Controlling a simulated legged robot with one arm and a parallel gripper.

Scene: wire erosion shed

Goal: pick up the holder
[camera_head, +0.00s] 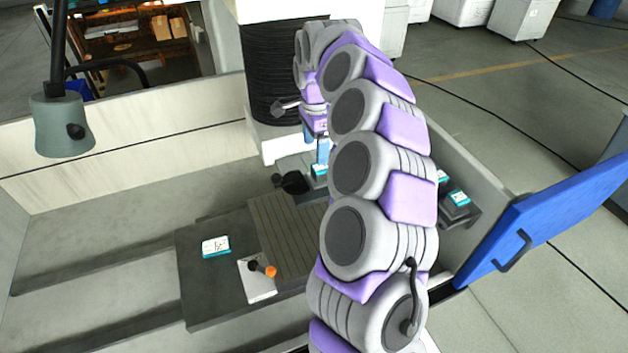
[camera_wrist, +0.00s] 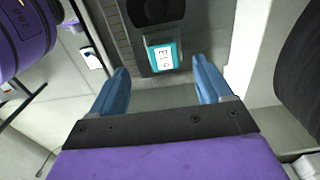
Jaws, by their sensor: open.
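A dark holder (camera_wrist: 172,82) with a round black top and a teal-edged white label shows in the wrist view, just beyond my blue fingers. My gripper (camera_wrist: 161,66) is open, with one finger to each side of the label and nothing between them that I can see held. In the head view my gripper (camera_head: 322,152) points down beside the black column, and a teal label (camera_head: 319,170) shows just below it. A black round part (camera_head: 291,182) stands to the left of that label. My arm hides much of this area.
A grey plate (camera_head: 205,285) carries a white label card (camera_head: 215,246) and a white block (camera_head: 255,288) with an orange-tipped handle. Dark labelled blocks (camera_head: 457,207) sit right of my arm. Tank walls enclose the area; a blue door (camera_head: 560,215) stands open at right. A lamp (camera_head: 62,125) hangs left.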

